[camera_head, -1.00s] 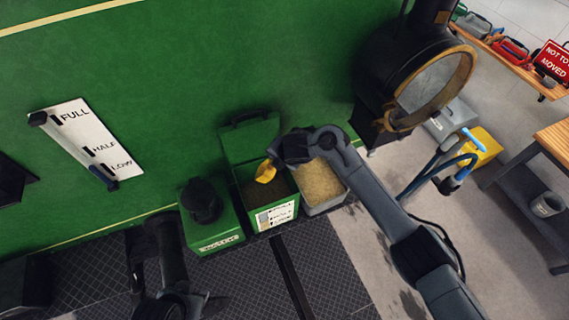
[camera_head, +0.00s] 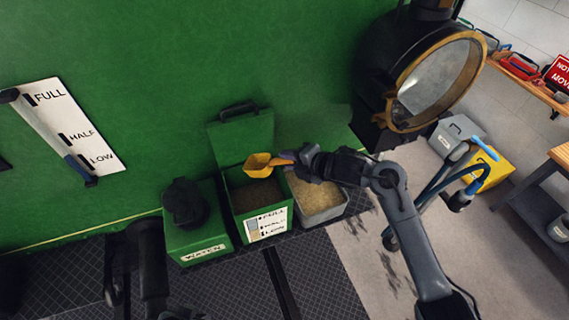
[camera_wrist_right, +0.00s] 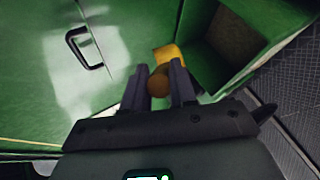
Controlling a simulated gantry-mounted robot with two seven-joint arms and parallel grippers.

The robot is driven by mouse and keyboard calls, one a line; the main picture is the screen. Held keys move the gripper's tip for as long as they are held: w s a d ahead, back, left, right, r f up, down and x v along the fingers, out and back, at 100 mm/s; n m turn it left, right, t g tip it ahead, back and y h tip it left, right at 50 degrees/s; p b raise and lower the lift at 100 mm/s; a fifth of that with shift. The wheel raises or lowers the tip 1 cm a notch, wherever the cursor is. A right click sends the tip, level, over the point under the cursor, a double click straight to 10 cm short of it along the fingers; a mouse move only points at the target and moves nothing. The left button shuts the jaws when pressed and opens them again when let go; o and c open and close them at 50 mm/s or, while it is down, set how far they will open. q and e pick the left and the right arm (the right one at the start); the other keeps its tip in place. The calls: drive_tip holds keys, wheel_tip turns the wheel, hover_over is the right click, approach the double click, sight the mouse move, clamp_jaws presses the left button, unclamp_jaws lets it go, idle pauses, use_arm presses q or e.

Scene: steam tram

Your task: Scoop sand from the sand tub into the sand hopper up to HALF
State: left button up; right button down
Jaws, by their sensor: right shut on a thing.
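The yellow scoop (camera_head: 257,163) has an orange handle (camera_head: 283,158) shut in my right gripper (camera_head: 297,161). Its bowl is above the open green sand hopper (camera_head: 234,207), near the raised lid. Dark brown sand (camera_head: 257,192) lies inside the hopper; its level against the marks cannot be read. A FULL, HALF, LOW label (camera_head: 267,223) is on the hopper's front. The grey sand tub (camera_head: 322,216) with pale sand stands right of it, partly under my gripper. The right wrist view shows the scoop (camera_wrist_right: 168,55) beyond the fingers (camera_wrist_right: 160,82). My left arm is lower left, its fingers unclear.
A green WATER box (camera_head: 200,243) with a black cap stands left of the hopper. A large FULL, HALF, LOW board (camera_head: 68,125) is on the green wall. The black round boiler lamp (camera_head: 430,80) and a blue-handled trolley (camera_head: 440,180) are at right.

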drive_tip(key=d+y+b, duration=0.1)
drive_tip(key=b, duration=0.1)
drive_tip(key=d+f+t+y+b, duration=0.1)
drive_tip(key=b, duration=0.2)
drive_tip(key=f+m+t+y+b, duration=0.1)
drive_tip(key=y+b, duration=0.1)
drive_tip(key=b, duration=0.1)
drive_tip(key=shift+s+d, duration=0.35)
drive_tip(key=shift+d, duration=0.05)
idle(0.5)
idle(0.5)
